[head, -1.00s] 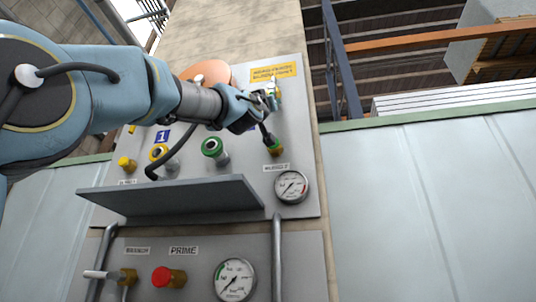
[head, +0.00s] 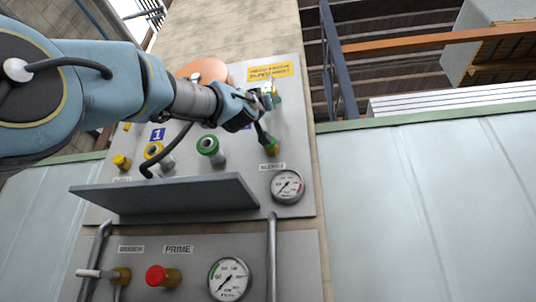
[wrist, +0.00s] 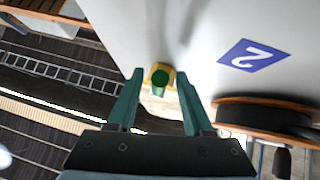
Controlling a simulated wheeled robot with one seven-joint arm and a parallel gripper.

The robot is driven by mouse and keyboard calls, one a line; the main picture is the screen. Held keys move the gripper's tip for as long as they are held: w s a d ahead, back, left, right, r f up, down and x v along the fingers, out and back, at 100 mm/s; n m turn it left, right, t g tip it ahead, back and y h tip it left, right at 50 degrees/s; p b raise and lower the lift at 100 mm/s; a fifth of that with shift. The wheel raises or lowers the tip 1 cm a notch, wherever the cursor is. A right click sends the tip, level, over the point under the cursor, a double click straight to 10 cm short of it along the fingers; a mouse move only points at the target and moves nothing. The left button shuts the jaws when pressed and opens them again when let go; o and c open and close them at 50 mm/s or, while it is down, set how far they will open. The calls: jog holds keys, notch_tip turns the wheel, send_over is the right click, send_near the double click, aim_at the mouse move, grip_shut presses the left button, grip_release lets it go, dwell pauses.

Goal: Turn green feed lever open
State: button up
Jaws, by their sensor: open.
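A green-ended lever on a yellow mount (wrist: 160,77) stands on the grey panel and lies between my gripper's fingers in the wrist view. It points almost straight at that camera, so its turn angle is hard to read. My gripper (wrist: 158,103) is open, one finger on each side, with a gap showing beside the lever. In the head view my gripper (head: 266,97) is at the panel's upper right, below the yellow sign, and mostly hides the lever. Whether a finger touches it cannot be told.
A brass-and-green fitting with a dark stem (head: 270,145) sits just below my gripper. A green-ringed coupling (head: 208,146), a grey shelf (head: 165,195) and a gauge (head: 287,186) are lower. An orange reel (head: 203,70) is behind my arm. A blue "2" sign (wrist: 253,55) is nearby.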

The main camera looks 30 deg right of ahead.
jog(key=b+v, duration=0.5)
jog(key=v, duration=0.5)
jog(key=shift+a+f, duration=0.2)
jog(key=shift+f, duration=0.05)
jog(key=shift+s, duration=0.1)
